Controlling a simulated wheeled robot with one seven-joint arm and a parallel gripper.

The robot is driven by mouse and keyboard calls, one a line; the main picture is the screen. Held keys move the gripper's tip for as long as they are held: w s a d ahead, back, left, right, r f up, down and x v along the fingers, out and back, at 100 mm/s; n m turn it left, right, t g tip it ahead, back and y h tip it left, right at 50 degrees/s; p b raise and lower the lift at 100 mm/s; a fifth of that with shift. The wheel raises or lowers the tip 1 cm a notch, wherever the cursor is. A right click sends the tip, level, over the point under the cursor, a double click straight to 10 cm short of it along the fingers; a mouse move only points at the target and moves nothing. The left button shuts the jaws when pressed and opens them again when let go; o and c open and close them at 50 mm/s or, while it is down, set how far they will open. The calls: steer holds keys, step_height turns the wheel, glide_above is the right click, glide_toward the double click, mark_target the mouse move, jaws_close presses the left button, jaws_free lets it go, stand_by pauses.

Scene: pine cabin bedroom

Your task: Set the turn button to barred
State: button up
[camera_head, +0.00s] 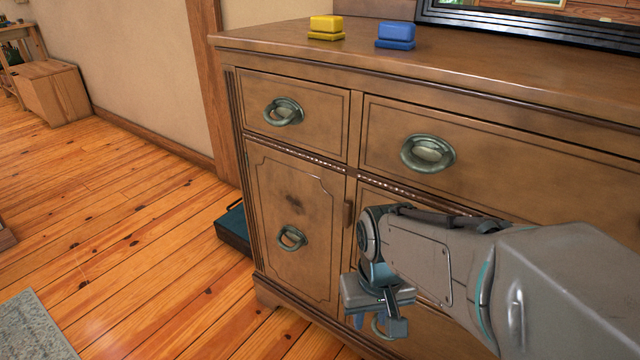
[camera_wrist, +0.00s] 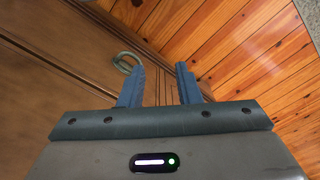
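The turn button (camera_head: 348,213) appears to be the small brown wooden piece at the right edge of the lower left door (camera_head: 292,255) of the dresser. It stands upright, along the door's edge. I cannot pick it out in the wrist view. My gripper (camera_head: 378,322) is below and to the right of it in the head view, in front of the lower right front. In the wrist view my gripper (camera_wrist: 160,82) is open, its two blue fingers apart with nothing between them. A ring handle (camera_wrist: 125,62) shows beyond the left finger.
The wooden dresser (camera_head: 470,82) carries a yellow block (camera_head: 326,27), a blue block (camera_head: 396,35) and a black-framed object (camera_head: 540,25) on top. A dark teal case (camera_head: 234,228) lies on the floor by its left side. The floor (camera_head: 130,240) to the left is largely clear.

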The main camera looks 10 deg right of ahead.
steer(key=n+g+h+p, duration=0.2)
steer(key=n+g+p, duration=0.1)
steer(key=p, duration=0.1)
steer(key=n+t+h+p, duration=1.1)
steer(key=n+t+p, duration=0.4)
steer(key=n+p, duration=0.65)
glide_toward(345, 216)
steer(key=w+d+n+b, duration=0.1)
steer(key=w+d, duration=0.2)
steer(key=w+d+n+b, duration=0.1)
steer(key=w+d+b, duration=0.1)
steer(key=d, duration=0.1)
steer(key=shift+w+n+b, duration=0.25)
steer(key=shift+w+b, duration=0.05)
steer(key=shift+w, duration=0.1)
steer(key=shift+a, duration=0.1)
jaws_close()
